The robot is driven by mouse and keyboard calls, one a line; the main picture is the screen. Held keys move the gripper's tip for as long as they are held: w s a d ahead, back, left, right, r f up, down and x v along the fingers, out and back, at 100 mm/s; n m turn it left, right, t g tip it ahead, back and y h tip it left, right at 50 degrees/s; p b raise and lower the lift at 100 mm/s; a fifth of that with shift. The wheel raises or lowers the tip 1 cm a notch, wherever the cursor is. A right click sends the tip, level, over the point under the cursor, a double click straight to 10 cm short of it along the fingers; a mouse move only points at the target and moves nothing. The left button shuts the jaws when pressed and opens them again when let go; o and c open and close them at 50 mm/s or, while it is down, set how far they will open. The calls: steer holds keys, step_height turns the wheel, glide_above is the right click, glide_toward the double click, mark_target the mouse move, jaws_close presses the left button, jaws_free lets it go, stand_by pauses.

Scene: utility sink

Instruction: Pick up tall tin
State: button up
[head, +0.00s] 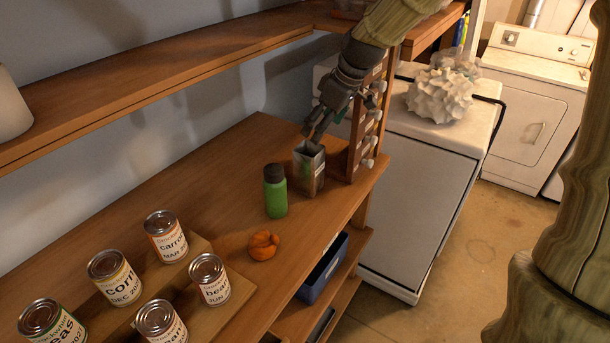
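A tall, square-sided metal tin (309,172) stands upright near the right end of the wooden bench.
A green bottle with a dark cap (275,192) stands close left of the tin. An orange lump (263,245) lies nearer. Several labelled cans (166,237) stand on a board at front left. A knobbed wooden rack (367,120) is close right. A shelf (170,75) runs above.

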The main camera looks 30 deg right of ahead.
mark_target(309, 153)
steer(key=d+x, duration=0.1)
steer(key=x, duration=0.6)
steer(key=shift+w+a+p, duration=0.25)
steer(key=shift+p, duration=0.15)
steer(key=shift+d+p+x, duration=0.2)
steer(key=shift+p+x, duration=0.25)
steer(key=shift+x, duration=0.45)
steer(key=shift+d+p+x, duration=0.15)
steer(key=shift+p+x, duration=0.3)
steer(key=shift+x, duration=1.4)
steer(key=shift+w+d, duration=0.1)
steer(key=shift+w, duration=0.05)
steer(key=shift+r, duration=0.1)
steer(key=c, duration=1.7)
